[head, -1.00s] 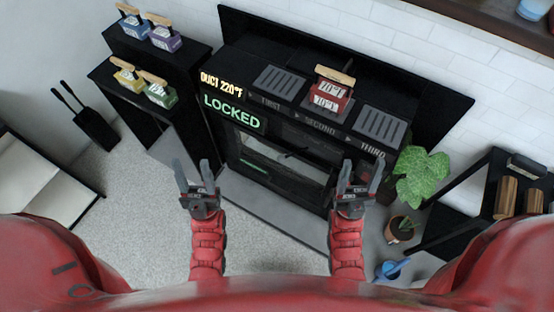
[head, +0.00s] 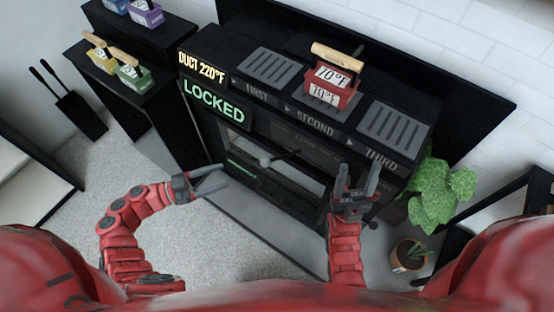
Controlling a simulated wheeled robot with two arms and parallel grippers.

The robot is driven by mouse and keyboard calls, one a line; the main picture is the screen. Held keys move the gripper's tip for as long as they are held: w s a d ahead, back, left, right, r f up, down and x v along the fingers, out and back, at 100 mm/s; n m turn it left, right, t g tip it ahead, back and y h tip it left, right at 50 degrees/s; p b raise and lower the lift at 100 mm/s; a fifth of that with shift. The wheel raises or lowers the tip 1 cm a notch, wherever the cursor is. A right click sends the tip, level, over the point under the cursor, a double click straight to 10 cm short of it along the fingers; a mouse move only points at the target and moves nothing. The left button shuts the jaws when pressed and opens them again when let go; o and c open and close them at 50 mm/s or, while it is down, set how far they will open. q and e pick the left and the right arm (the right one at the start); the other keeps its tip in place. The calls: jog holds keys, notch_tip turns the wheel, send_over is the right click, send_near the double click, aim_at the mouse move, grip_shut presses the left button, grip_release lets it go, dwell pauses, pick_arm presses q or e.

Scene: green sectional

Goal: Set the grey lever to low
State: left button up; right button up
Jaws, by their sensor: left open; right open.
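A small grey lever (head: 268,160) with a rounded end shows on the front of the black stove unit (head: 225,155), in front of its glass window. Its setting marks are too small to read. My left gripper (head: 225,177) is open and empty, left of the lever and apart from it, with its fingers pointing right. My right gripper (head: 358,172) is open and empty in front of the unit's right part, fingers pointing up. A green "LOCKED" display (head: 214,102) is lit on the unit.
Coloured handled blocks (head: 130,75) stand on black shelves at left. A potted plant (head: 440,190) stands at right. Speckled floor lies open at left.

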aim_at(273, 159)
pick_arm(q)
jog(key=p+x, duration=0.1)
jog(key=x, duration=1.6)
jog(key=shift+f, duration=0.2)
grip_shut()
dwell(0.6)
